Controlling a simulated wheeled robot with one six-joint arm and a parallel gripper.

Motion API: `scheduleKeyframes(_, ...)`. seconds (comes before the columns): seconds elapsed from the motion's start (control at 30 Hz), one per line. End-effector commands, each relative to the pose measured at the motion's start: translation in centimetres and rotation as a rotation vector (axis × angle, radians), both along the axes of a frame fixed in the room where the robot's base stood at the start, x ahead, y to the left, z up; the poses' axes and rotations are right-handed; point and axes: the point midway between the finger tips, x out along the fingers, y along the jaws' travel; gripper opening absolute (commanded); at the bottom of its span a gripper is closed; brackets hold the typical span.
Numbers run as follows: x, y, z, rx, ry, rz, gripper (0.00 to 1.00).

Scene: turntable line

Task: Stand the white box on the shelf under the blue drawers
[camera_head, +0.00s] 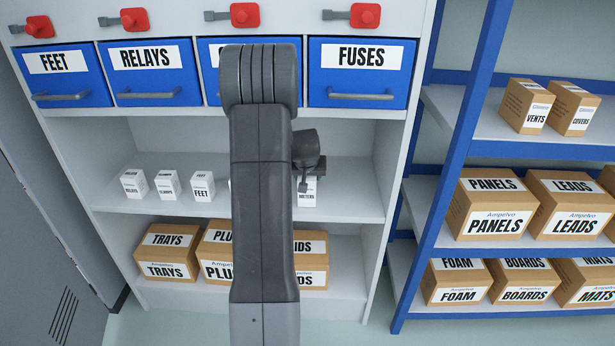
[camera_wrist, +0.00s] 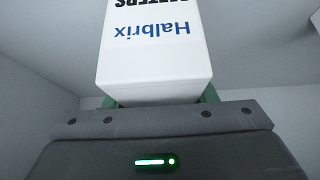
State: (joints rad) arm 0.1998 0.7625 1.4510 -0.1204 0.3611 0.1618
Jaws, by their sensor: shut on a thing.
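The white box (camera_head: 308,192) has black lettering and shows at the right of my arm, over the shelf (camera_head: 350,200) under the blue drawers (camera_head: 358,73). In the wrist view the white box (camera_wrist: 155,65) fills the middle, its blue "Halbrix" print upside down. My gripper (camera_wrist: 158,100) is shut on it, with green finger pads at both sides. The box looks upright in the head view. I cannot tell whether its base touches the shelf. My arm hides part of the shelf and the fingertips in the head view.
Several small white boxes (camera_head: 168,185) stand in a row on the same shelf, left of my arm; one is mostly hidden. Bare shelf shows right of the held box, up to the side panel (camera_head: 388,150). Brown cartons (camera_head: 166,252) fill the bottom shelf.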

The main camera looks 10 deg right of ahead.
Motion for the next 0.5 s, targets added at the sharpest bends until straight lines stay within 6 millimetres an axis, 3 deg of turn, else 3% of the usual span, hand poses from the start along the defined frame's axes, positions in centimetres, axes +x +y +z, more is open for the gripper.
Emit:
scheduleKeyframes(0.2, 0.02, 0.0, -0.36, 0.0, -0.001, 0.0, 0.17)
scheduleKeyframes(0.23, -0.02, 0.0, -0.32, 0.0, 0.0, 0.0, 0.55)
scheduleKeyframes(0.3, -0.02, 0.01, -0.26, 0.0, 0.0, 0.0, 0.68)
scheduleKeyframes(0.33, -0.03, 0.01, -0.27, 0.0, 0.0, 0.0, 0.73)
scheduleKeyframes(0.5, -0.02, 0.01, -0.25, 0.0, 0.0, 0.0, 0.73)
